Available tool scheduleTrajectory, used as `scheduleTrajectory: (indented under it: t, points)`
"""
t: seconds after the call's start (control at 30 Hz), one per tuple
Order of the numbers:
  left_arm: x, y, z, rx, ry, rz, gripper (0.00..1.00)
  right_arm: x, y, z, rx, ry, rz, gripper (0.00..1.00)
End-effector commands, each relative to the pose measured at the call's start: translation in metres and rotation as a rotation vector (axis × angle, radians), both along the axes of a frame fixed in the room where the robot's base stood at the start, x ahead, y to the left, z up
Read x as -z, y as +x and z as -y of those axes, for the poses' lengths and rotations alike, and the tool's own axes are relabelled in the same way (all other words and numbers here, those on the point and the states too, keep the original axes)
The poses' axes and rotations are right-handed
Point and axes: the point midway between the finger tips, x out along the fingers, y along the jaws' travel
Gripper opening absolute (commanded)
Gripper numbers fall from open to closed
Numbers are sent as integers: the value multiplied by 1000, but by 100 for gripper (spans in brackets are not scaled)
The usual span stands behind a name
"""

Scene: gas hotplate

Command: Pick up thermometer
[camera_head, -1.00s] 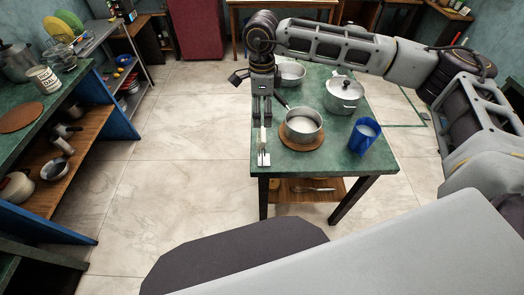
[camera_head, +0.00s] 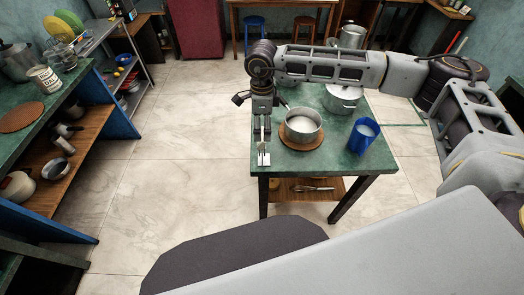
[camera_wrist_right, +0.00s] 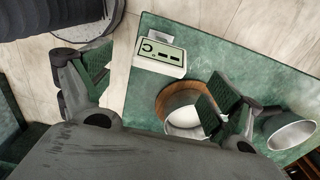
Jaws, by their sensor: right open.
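The thermometer (camera_wrist_right: 161,53) is a small, flat white device with a grey-green display. It lies near the edge of the green table (camera_wrist_right: 215,50), and in the head view a white thing at the table's left edge (camera_head: 264,158) appears to be it. My right gripper (camera_head: 262,139) points down over that left edge, just behind the thermometer in the picture. In the right wrist view the right gripper (camera_wrist_right: 155,85) has its fingers wide apart with nothing between them. The thermometer shows beyond the fingers, toward the top. I cannot tell the exact height gap. My left gripper is not in view.
A metal pot (camera_head: 302,123) stands on a round wooden board (camera_head: 287,138) right beside my right gripper. The floor left of the table is clear.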

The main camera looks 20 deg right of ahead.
Motion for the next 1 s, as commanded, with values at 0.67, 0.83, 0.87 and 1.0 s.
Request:
scheduleTrajectory:
  t: [0.67,0.83,0.87,1.0]
  points:
    - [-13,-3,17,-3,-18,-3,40,48,0,0,1,0,0,91]
    - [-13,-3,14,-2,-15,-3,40,48,0,0,1,0,0,91]
    - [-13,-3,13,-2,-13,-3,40,48,0,0,1,0,0,91]
    - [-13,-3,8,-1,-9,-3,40,48,0,0,1,0,0,90]
